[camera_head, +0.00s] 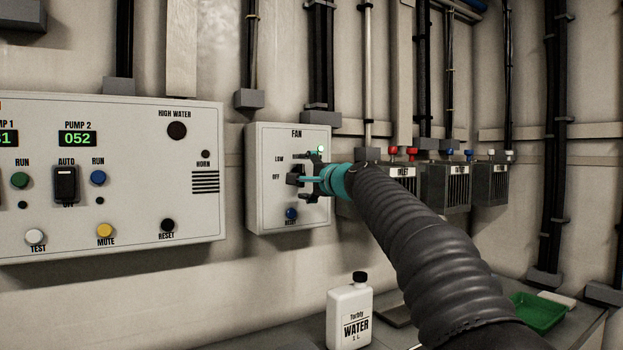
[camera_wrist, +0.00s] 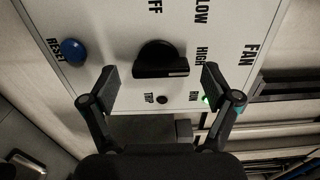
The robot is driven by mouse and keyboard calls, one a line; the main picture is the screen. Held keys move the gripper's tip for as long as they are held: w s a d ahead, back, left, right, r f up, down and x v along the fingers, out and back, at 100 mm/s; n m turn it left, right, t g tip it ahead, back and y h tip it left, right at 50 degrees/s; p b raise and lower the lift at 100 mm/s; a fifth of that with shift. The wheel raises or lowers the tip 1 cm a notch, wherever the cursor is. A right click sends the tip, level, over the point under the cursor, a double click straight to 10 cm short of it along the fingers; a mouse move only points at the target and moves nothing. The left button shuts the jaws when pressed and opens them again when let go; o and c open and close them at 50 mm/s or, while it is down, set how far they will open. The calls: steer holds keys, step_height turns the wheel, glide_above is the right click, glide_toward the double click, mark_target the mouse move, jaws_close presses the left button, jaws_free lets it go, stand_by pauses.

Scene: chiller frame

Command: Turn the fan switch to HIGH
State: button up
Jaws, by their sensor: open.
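The fan box (camera_head: 262,190) is a pale panel on the wall, labelled FAN, with LOW and OFF showing at the left of its switch. The black switch knob (camera_wrist: 158,60) is clear in the wrist view. Its bar lies lengthwise along the panel, one end with a pale mark beside the HIGH label (camera_wrist: 202,56). A green light (camera_wrist: 206,99) by RUN is lit. My gripper (camera_wrist: 160,86) is open, its fingers apart near the two ends of the bar, with visible gaps. In the head view, my gripper (camera_head: 308,177) is in front of the box and partly hides the switch.
A blue RESET button (camera_head: 291,214) sits below the switch. A larger pump panel (camera_head: 120,220) is at left. Inlet boxes (camera_head: 447,187) are at right. A white water bottle (camera_head: 349,315) and a green tray (camera_head: 538,312) rest on the bench below.

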steer(key=v, duration=1.2)
steer(key=s+d+f+n+g+h, duration=0.1)
steer(key=s+f+n+g+h, duration=0.25)
steer(key=f, duration=0.85)
steer(key=s+d+f+n+g, duration=0.2)
steer(key=s+f+n+g, duration=0.15)
steer(key=s+f, duration=0.55)
steer(key=s+d+f+n+g+h, duration=0.1)
steer(key=s+d+f+n+h, duration=0.1)
steer(key=s+d+f, duration=0.4)
steer(key=s+d+f+n+g+h, duration=0.1)
steer(key=s+d+f+h, duration=0.3)
steer(key=s+f, duration=0.8)
steer(key=shift+s+d+f+n, duration=0.25)
steer(key=shift+s+d+n, duration=0.7)
steer(key=shift+s, duration=3.15)
steer(key=shift+d+m+h, duration=0.2)
steer(key=shift+m+h, duration=0.05)
